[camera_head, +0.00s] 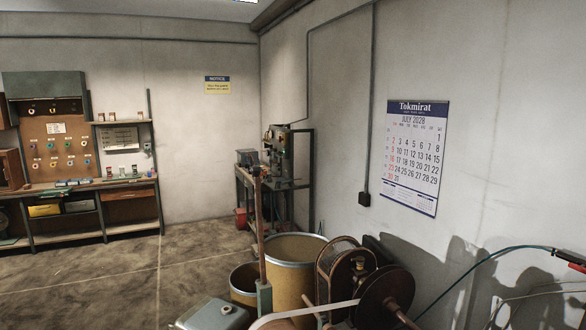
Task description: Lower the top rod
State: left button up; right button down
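A reddish-brown rod (261,230) stands upright in the camera_head view, left of the winding reels. Its foot sits in a grey bracket (264,298), and its upper end is near the machine in the back corner as seen in the picture. A winding machine with a brown reel (346,270) and a larger dark disc (384,297) is at the bottom. A pale tape-like band (305,311) curves in front of it. Which part is the top rod is not certain, but the upright rod is the tallest. Neither gripper shows in this view.
Two tan drums (291,262) (243,280) stand behind the rod. A grey metal box (215,315) is at the bottom. A green cable (490,258) with a red end (571,259) hangs at right. The floor at left is clear.

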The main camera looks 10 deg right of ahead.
aim_at(255, 170)
jog(key=u, duration=0.05)
jog(key=k, duration=0.8)
jog(key=u, duration=0.65)
jog(key=i, duration=0.5)
jog(key=z, duration=0.05)
